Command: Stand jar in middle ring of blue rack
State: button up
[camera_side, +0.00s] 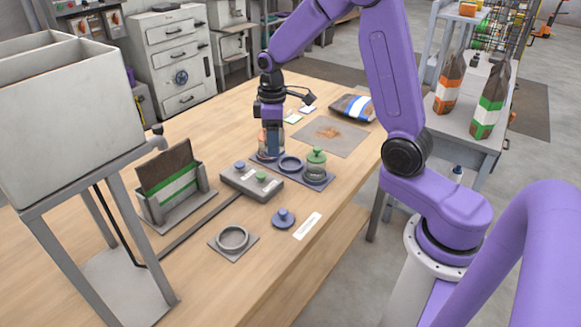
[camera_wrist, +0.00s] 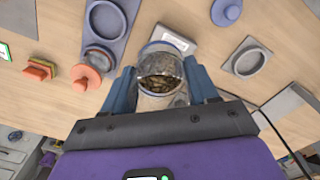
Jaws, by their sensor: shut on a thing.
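My gripper (camera_wrist: 162,82) is shut on a clear, open-topped jar (camera_wrist: 161,68) with dark brown pellets inside. In the side view my gripper (camera_side: 271,128) points down near the left end of the blue rack (camera_side: 318,178). The rack also shows in the wrist view (camera_wrist: 122,33), left of the held jar. The middle ring (camera_side: 290,163) is empty; it appears in the wrist view (camera_wrist: 105,20) too. A jar with a green lid (camera_side: 316,161) stands in the right ring. An orange-lidded jar (camera_wrist: 86,78) stands at the left ring, partly hidden behind my gripper in the side view.
A blue lid (camera_side: 283,218) and a grey ring pad (camera_side: 233,238) lie nearer the front. A bag holder (camera_side: 178,205) stands left. A grey mat (camera_side: 345,138) with brown spill lies behind.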

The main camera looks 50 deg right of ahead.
jog(key=w+d+f+m, duration=0.15)
jog(key=d+m, duration=0.25)
jog(key=d, duration=0.5)
send_over(291, 166)
jog(key=shift+m, duration=0.4)
notch_tip(291, 166, down, 10)
jog(key=shift+a+r, duration=0.1)
jog(key=shift+f, duration=0.2)
jog(key=o, duration=1.2)
jog(key=shift+o, duration=0.2)
jog(key=shift+r, duration=0.1)
